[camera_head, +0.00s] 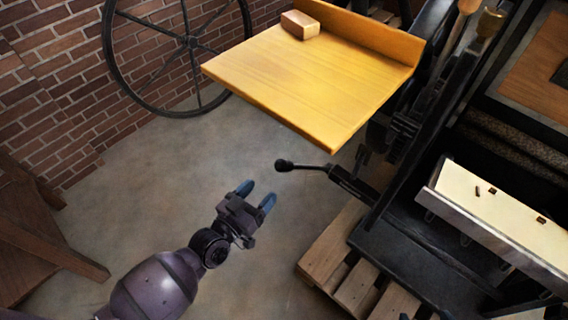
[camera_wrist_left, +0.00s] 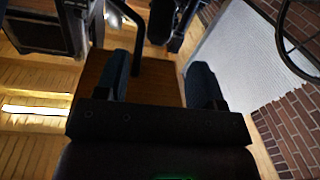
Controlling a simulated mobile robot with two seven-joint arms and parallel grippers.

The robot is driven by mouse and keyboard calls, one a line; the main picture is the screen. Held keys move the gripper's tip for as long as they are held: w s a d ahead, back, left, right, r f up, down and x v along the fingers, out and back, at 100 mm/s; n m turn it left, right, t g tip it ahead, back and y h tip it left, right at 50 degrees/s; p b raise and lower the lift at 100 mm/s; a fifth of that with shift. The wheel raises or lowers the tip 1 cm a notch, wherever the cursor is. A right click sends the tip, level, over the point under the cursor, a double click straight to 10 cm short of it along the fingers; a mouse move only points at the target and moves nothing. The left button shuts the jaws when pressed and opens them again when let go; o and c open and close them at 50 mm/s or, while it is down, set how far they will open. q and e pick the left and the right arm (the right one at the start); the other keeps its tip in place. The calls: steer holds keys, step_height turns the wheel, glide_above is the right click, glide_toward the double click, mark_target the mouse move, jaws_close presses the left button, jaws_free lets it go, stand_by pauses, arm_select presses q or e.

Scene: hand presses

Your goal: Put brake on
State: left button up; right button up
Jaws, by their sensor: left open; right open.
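The brake looks to be the black lever with a round knob (camera_head: 284,165) that sticks out to the left from the dark press (camera_head: 395,240) in the head view. Its rod runs right to a pivot at the press frame. My left gripper (camera_head: 257,193) is open and empty, below and to the left of the knob, apart from it. In the left wrist view the two blue fingers (camera_wrist_left: 160,80) are spread with nothing clearly between them. A dark bent rod, perhaps the lever, shows above them. My right gripper is in neither view.
A yellow wooden board (camera_head: 310,85) with a small wooden block (camera_head: 300,25) juts out above the lever. A wooden pallet (camera_head: 345,265) lies under the press. A spoked wheel (camera_head: 185,45) stands by the brick wall. The floor left of the lever is clear.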

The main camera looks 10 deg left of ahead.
mark_target(283, 166)
arm_select(q)
steer(key=b+x, duration=0.1)
steer(key=x, duration=0.8)
steer(key=shift+w+d, duration=0.15)
steer(key=shift+w, duration=0.15)
steer(key=shift+w+d, duration=0.2)
steer(key=shift+w, duration=0.1)
arm_select(e)
steer(key=shift+a+f, duration=0.1)
steer(key=shift+f, duration=0.5)
arm_select(q)
steer(key=shift+r, duration=0.1)
jaws_close()
steer(key=shift+f, duration=0.2)
steer(key=shift+t+h, duration=0.3)
steer(key=shift+t, duration=0.3)
steer(key=shift+s+a+f+b, duration=0.5)
steer(key=shift+s+f+b, duration=0.3)
steer(key=shift+b, duration=0.25)
steer(key=shift+s+a+f+b, duration=0.6)
steer(key=shift+f+b, duration=0.25)
steer(key=shift+b, duration=0.2)
arm_select(e)
steer(key=shift+w+a+f+n, duration=0.35)
steer(key=shift+w+f+n, duration=0.2)
steer(key=shift+w+n, duration=0.05)
